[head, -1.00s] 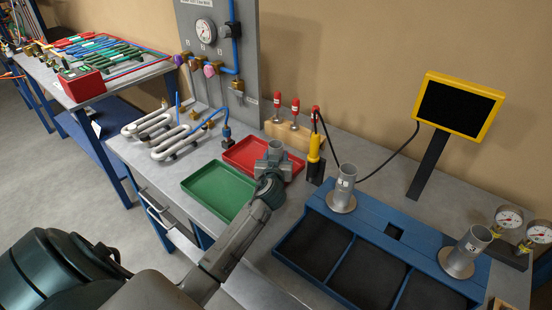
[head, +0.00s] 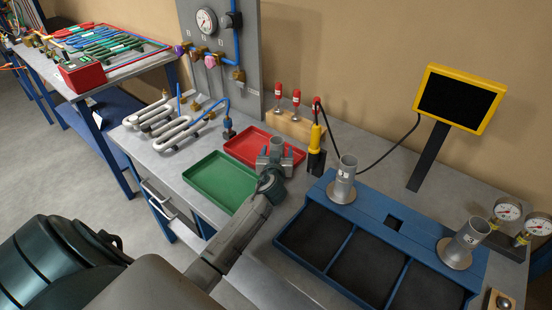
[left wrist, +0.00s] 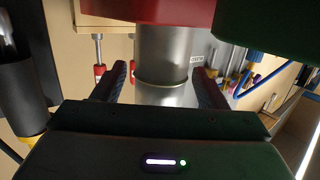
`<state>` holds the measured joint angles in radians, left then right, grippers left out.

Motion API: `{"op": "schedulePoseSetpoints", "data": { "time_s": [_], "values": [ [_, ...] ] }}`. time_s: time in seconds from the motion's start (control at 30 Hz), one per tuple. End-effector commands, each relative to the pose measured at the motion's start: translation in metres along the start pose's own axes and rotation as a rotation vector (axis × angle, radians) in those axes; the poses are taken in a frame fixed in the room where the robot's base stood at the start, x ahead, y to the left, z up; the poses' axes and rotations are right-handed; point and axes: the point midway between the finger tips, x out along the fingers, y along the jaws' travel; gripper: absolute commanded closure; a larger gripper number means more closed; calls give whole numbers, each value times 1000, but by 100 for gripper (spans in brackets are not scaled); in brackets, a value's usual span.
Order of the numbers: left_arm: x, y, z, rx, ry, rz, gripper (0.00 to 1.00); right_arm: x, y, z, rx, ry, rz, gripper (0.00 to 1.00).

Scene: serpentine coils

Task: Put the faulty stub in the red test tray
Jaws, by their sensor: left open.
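A grey metal stub (head: 277,146) stands upright at the red tray (head: 243,149), near its right front part. My left gripper (head: 275,160) is open, with one finger on each side of this stub. Two more flanged stubs, the near-middle one (head: 345,177) and the right one (head: 466,242), stand on the blue rack (head: 375,211). My right gripper is not in view.
A green tray (head: 203,171) lies left of the red one. A yellow-black probe (head: 316,150) and a wooden block (head: 285,121) with red-topped pins stand close behind the gripper. A yellow-framed screen (head: 460,100) and gauges (head: 507,210) are at the right.

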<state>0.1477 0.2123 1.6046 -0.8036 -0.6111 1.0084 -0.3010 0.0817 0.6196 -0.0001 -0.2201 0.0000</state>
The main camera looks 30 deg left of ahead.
Motion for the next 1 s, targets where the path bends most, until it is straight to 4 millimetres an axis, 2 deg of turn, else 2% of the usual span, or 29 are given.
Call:
{"op": "schedulePoseSetpoints", "data": {
  "time_s": [0.17, 0.4, 0.6, 0.8, 1.0],
  "values": [
    [-23, 0, 3, -1, 0, 1, 34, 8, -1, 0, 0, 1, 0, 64],
    [-73, 1, 4, -3, 0, 2, 34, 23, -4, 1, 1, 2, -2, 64],
    [-106, 0, 3, -2, 0, 1, 34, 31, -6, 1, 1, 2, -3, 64],
    [-119, 0, 1, 0, -1, -1, 34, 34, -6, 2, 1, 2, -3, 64],
    [-120, 0, 0, 0, -1, -1, 34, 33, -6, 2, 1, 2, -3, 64]
  ]
}}
